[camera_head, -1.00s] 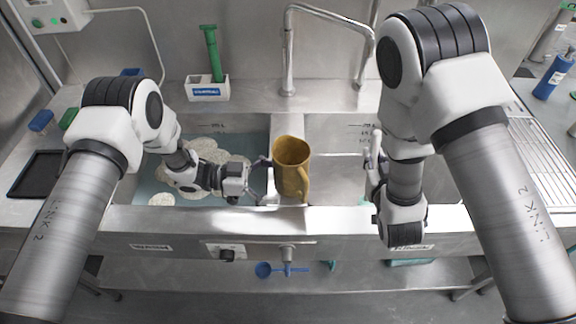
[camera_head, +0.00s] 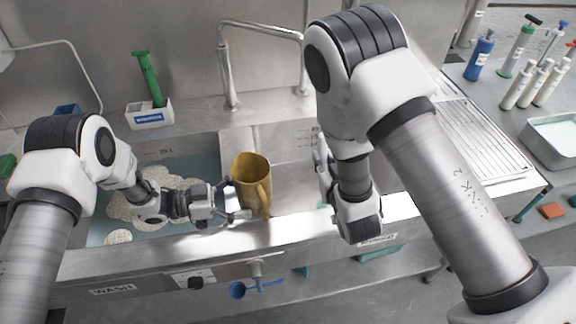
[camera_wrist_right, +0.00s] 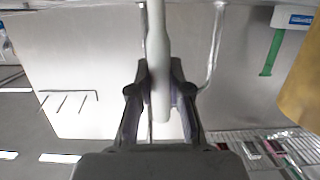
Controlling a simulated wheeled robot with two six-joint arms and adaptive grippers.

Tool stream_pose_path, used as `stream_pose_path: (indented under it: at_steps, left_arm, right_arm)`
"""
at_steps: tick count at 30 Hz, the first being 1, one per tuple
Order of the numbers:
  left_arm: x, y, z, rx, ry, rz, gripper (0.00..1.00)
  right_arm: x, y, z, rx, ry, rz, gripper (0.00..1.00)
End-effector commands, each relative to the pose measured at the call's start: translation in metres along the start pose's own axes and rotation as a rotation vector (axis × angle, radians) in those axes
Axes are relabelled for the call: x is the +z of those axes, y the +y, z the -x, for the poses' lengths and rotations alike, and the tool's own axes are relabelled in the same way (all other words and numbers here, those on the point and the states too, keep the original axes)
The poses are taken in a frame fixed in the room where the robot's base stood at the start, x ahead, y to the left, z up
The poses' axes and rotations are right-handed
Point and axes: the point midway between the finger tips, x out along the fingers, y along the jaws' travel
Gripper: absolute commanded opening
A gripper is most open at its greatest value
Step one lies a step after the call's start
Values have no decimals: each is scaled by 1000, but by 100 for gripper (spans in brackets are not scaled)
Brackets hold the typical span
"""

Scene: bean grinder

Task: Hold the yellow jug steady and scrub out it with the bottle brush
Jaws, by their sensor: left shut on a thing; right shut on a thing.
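The yellow jug (camera_head: 249,172) stands upright at the divider between the two sink basins, its handle towards the front right. My left gripper (camera_head: 236,198) is shut on the jug's left side. My right gripper (camera_head: 325,172) is to the right of the jug, apart from it. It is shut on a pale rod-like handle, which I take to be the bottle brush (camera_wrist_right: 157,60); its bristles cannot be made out. In the right wrist view the handle lies between the fingers of my right gripper (camera_wrist_right: 158,95), and part of the jug (camera_wrist_right: 302,85) shows at the right edge.
The left basin (camera_head: 200,150) holds water and foam. A tall faucet (camera_head: 230,65) stands behind the sink. A white holder (camera_head: 149,115) with a green-handled tool (camera_head: 148,75) stands at the back left. A ribbed drainboard (camera_head: 475,130) and several bottles are at the right.

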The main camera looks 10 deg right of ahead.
Motion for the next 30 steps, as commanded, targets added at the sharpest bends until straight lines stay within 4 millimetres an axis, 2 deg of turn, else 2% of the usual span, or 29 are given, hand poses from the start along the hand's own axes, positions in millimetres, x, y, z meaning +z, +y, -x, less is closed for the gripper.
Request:
stream_pose_path:
  at_steps: [2,5,10,15,17,20,23,27,30]
  left_arm:
    - [0,0,0,0,0,1,70]
    - [0,0,0,0,-1,1,70]
    - [0,0,0,0,-1,1,70]
    - [0,0,0,0,-1,1,70]
    - [0,0,0,0,-1,1,70]
    - [0,0,0,0,-1,1,69]
    - [0,0,0,0,-1,1,69]
    - [0,0,0,0,-1,1,69]
    - [0,0,0,0,-1,1,69]
  right_arm:
    - [-11,-7,-8,-29,17,5,0]
    - [-39,-26,-27,-112,45,21,0]
    - [-115,-67,-56,-356,97,63,0]
    - [-187,-94,-63,-593,138,95,0]
    - [-210,-100,-62,-666,150,103,0]
    - [-242,-110,-54,-788,168,113,0]
    - [-262,-125,-32,-944,182,124,0]
    - [-277,-148,15,-1213,202,142,0]
    - [-282,-156,48,-1385,210,146,0]
